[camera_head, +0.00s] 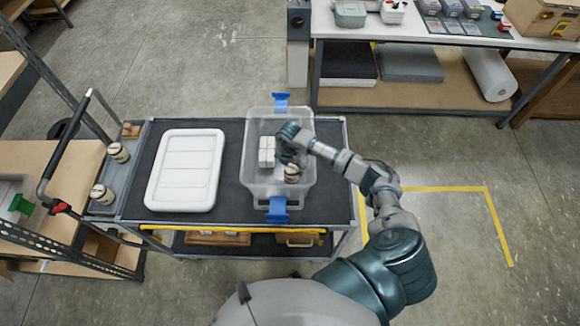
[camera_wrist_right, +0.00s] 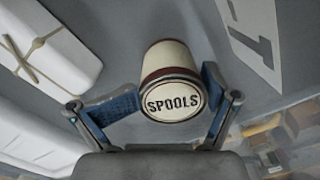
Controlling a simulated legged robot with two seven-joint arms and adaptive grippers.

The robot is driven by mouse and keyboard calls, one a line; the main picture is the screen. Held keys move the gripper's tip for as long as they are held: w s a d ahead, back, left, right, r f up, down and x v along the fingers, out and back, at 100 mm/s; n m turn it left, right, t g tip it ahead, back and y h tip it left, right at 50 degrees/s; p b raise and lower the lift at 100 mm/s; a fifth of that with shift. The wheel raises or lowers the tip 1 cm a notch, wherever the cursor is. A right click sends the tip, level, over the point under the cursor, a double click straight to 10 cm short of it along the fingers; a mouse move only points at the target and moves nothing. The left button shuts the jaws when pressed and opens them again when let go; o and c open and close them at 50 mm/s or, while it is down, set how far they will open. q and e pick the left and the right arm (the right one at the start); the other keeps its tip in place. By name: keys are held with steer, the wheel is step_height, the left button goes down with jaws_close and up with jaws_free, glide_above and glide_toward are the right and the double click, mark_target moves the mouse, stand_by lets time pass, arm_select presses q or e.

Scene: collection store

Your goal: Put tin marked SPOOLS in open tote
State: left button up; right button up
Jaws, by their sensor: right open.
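The clear open tote (camera_head: 250,180) with blue handles stands on the cart. The cream tin with dark red bands and a SPOOLS label (camera_wrist_right: 172,103) shows between my right fingers in the right wrist view. In the head view a tin (camera_head: 291,174) shows inside the tote, just below my right gripper (camera_head: 290,158). My right gripper is open around the tin; the left pad looks very close to it, and I cannot tell whether it touches. My left gripper is not in view.
A white string-tied bundle (camera_head: 266,152) is in the tote, left of the tin. A white lid (camera_head: 185,170) lies on the cart's mat. Two more tins (camera_head: 118,152) (camera_head: 101,195) stand on the cart's left end. A workbench (camera_head: 420,35) stands behind.

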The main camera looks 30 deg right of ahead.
steer(key=r, duration=0.3)
steer(key=a+r+b, duration=0.1)
steer(key=r, duration=0.7)
steer(key=shift+w+a+r+b, duration=0.1)
steer(key=shift+a+b, duration=0.2)
steer(key=shift+b, duration=0.05)
steer(key=shift+d+r, duration=0.3)
steer(key=shift+d, duration=0.2)
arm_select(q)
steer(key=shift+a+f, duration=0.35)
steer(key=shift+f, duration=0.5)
arm_select(e)
steer(key=shift+a, duration=0.2)
